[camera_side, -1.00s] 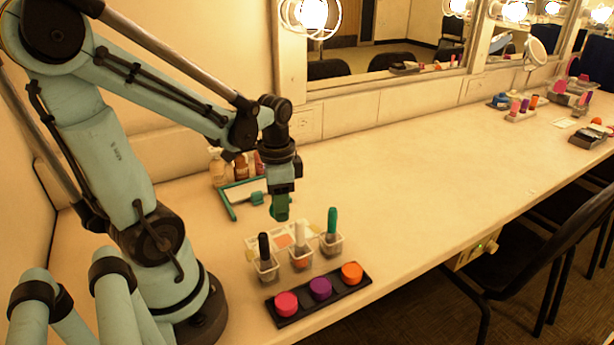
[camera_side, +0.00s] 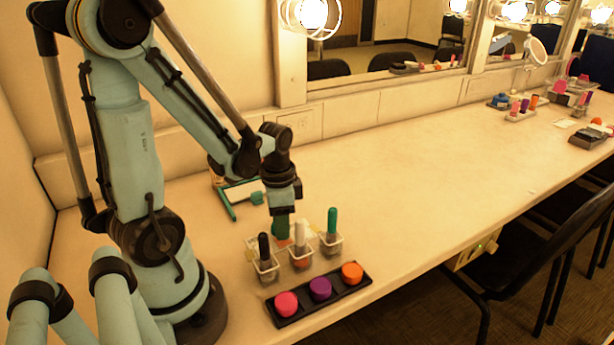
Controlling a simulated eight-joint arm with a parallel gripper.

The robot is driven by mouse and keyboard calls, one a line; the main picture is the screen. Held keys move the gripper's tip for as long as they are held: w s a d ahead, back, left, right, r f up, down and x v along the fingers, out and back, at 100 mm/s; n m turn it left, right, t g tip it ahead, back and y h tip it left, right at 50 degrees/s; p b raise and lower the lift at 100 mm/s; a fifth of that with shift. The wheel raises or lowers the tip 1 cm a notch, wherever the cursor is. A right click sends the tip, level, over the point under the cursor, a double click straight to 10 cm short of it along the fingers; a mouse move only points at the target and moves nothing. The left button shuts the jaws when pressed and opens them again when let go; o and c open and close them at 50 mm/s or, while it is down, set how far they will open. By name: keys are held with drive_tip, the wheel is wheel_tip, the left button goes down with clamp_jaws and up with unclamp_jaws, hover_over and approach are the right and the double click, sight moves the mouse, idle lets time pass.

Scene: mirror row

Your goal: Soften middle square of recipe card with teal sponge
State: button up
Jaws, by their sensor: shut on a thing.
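My gripper (camera_side: 283,213) points down over the recipe card and is shut on the teal sponge (camera_side: 281,231). The sponge's lower end is at or just above the card, close to its middle; I cannot tell whether they touch. The recipe card (camera_side: 254,243) is pale and lies on the counter behind the row of clear cups. The gripper, the sponge and the cups hide much of it, including its middle square.
Three clear cups hold a black-handled brush (camera_side: 264,247), a white-handled one (camera_side: 300,238) and a teal-handled one (camera_side: 332,222). A black palette (camera_side: 337,291) with pink, purple and orange pots lies in front. A teal-edged stand (camera_side: 230,206) is behind.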

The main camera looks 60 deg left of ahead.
drive_tip(key=shift+f, duration=0.6)
idle(0.6)
drive_tip(key=shift+d, duration=0.15)
